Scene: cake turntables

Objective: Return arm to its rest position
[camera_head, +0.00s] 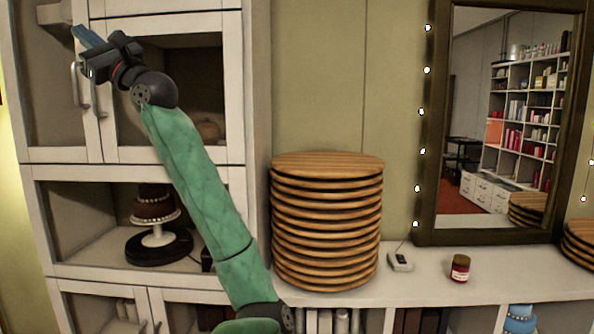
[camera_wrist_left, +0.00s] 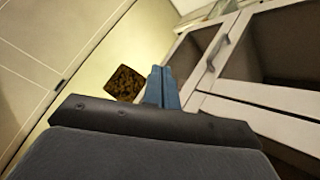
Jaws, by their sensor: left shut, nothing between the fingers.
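My left arm, green with a dark wrist, reaches up and to the left across the head view. My left gripper (camera_head: 88,38) is at the upper left, in front of the white cabinet (camera_head: 130,158) and near its door handles. In the left wrist view its blue fingers (camera_wrist_left: 162,86) are together with nothing between them. They point past the cabinet's edge toward a pale wall. My right gripper is in neither view.
A tall stack of round wooden boards (camera_head: 326,225) stands on the white counter (camera_head: 430,282). A cake on a stand (camera_head: 158,236) sits inside the cabinet's open shelf.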

